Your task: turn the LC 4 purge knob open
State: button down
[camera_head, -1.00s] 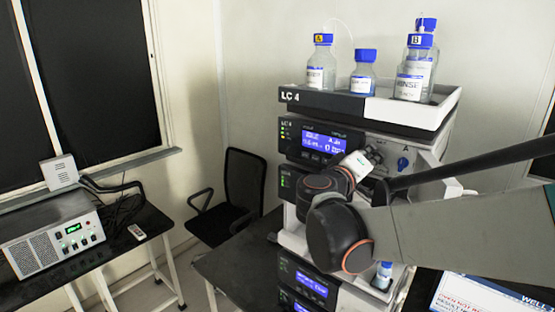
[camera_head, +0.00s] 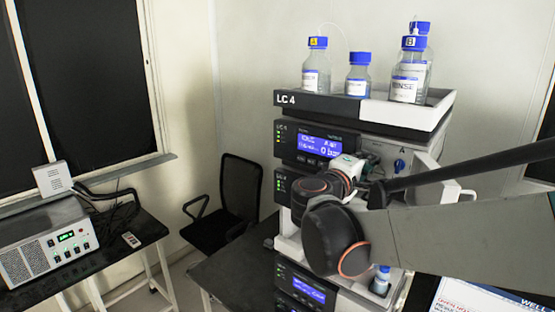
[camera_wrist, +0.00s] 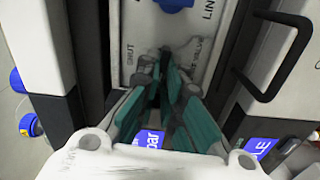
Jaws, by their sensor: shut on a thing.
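The LC 4 stack (camera_head: 385,112) stands right of centre in the head view, with a lit blue display (camera_head: 320,146) on its upper module. My gripper (camera_wrist: 168,72) is pressed up to the pale valve panel (camera_wrist: 128,25), its teal-padded fingers drawn together. It is shut on the purge knob, which the fingers almost wholly hide. Panel lettering beside the fingers includes "SHUT". In the head view my gripper (camera_head: 362,164) is at the stack's front, right of the display, and my wrist covers part of the modules below. Whether the knob is turned cannot be seen.
A separate blue knob (camera_head: 400,164) sits to the right on the panel; it also shows in the wrist view (camera_wrist: 174,4). A black handle (camera_wrist: 281,62) juts out beside my gripper. Capped bottles (camera_head: 359,75) stand in the top tray (camera_head: 300,102). A chair (camera_head: 238,190) is behind left.

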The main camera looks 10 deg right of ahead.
jog(key=shift+s+a+r, duration=0.2)
jog(key=shift+s+a, duration=0.1)
jog(key=shift+s, duration=0.15)
jog(key=c, duration=1.7)
grip_release()
jog(key=shift+w+f, duration=0.1)
jog(key=shift+f, duration=0.05)
jog(key=v, duration=1)
jog(key=shift+a, duration=0.45)
